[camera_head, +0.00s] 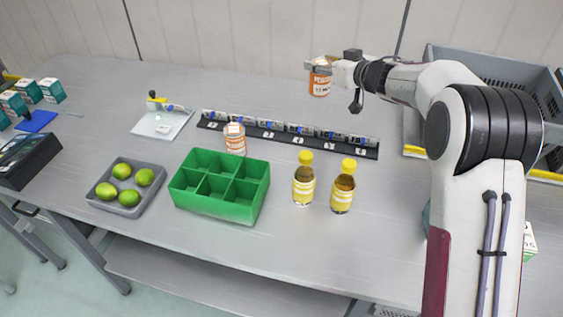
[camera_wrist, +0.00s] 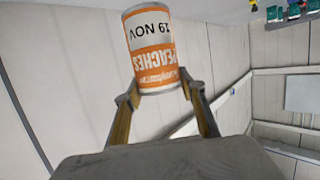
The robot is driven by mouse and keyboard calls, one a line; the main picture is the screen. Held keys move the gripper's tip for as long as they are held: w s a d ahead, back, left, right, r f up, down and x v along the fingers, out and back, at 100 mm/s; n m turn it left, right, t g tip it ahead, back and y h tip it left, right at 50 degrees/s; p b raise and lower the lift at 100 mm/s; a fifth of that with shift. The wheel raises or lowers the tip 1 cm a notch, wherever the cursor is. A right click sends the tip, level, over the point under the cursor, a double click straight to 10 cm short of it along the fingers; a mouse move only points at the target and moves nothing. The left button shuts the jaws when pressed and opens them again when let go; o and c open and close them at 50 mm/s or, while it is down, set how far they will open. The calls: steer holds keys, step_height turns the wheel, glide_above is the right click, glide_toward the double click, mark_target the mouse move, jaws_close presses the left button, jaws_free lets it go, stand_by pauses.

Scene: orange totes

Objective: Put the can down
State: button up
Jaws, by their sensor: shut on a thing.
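An orange and white can (camera_head: 320,76) is held up in the air by my gripper (camera_head: 331,70), above the back right of the table. In the wrist view the can (camera_wrist: 152,48) reads "PEACHES" and "19 NOV", upside down, and sits between the two fingertips (camera_wrist: 160,90), which are shut on it.
Two yellow-capped bottles (camera_head: 303,180) stand right of the crate. A grey tray of limes (camera_head: 112,207) lies to its left. A black numbered rack (camera_head: 285,136) runs along the table (camera_head: 270,255). A grey tote (camera_head: 505,67) is at the back right. The table's front middle is clear.

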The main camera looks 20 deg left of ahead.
steer(key=s+a+f+n+g+y, duration=0.2)
steer(key=s+a+f+n+g, duration=0.1)
steer(key=s, duration=0.4)
steer(key=s+a+f+n+g+y, duration=0.1)
steer(key=s+a+f+n+g, duration=0.2)
steer(key=s, duration=0.5)
steer(key=shift+a+g+y, duration=0.4)
steer(key=shift+a, duration=0.25)
steer(key=shift+w+f, duration=0.1)
step_height(320, 180, down, 6)
steer(key=shift+f, duration=0.1)
steer(key=shift+f, duration=1.85)
steer(key=shift+f, duration=0.15)
steer(key=o, duration=1.4)
